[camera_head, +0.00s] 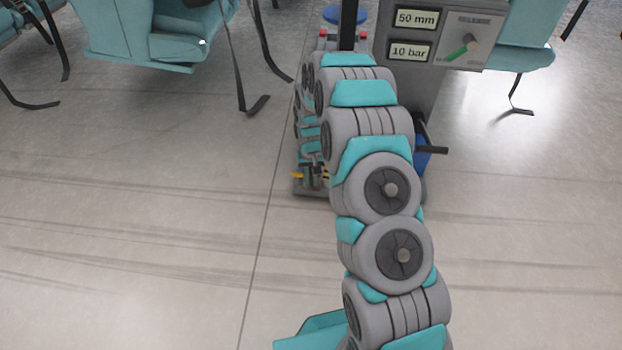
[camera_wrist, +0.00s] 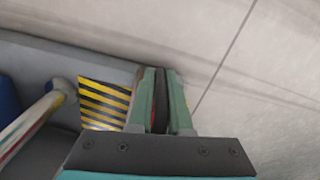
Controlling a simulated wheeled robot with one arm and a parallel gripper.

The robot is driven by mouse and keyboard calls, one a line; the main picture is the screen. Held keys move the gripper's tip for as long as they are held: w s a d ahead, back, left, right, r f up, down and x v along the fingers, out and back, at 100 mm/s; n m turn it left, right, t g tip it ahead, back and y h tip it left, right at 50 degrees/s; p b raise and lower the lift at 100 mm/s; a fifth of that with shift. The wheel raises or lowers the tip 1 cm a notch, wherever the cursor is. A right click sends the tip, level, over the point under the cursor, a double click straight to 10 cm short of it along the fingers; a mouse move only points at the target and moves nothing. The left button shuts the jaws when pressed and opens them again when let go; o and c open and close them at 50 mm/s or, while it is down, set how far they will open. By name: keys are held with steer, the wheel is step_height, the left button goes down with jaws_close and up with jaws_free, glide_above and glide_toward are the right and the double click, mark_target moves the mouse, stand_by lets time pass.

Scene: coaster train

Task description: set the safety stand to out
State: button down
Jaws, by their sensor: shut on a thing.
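In the wrist view my gripper (camera_wrist: 160,78) has its two green fingers closed on a narrow dark and red piece (camera_wrist: 155,117). This piece seems to be part of the safety stand, but most of it is hidden between the fingers. A yellow-and-black striped plate (camera_wrist: 103,104) lies just left of the fingers on a grey base. In the head view my gripper (camera_head: 314,178) is low at the front left of the machine, small and partly behind my arm. The stand's position cannot be read from these views.
Teal seats (camera_head: 155,30) with hanging straps are at the upper left, another (camera_head: 520,55) at right. The floor at left is clear.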

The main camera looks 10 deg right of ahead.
steer(key=shift+a, duration=0.1)
steer(key=s+a, duration=0.2)
steer(key=s, duration=0.4)
steer(key=shift+p, duration=0.35)
steer(key=c, duration=0.9)
jaws_free()
steer(key=shift+a, duration=0.1)
steer(key=shift+r, duration=0.15)
steer(key=shift+r+p, duration=0.3)
steer(key=shift+r, duration=3.45)
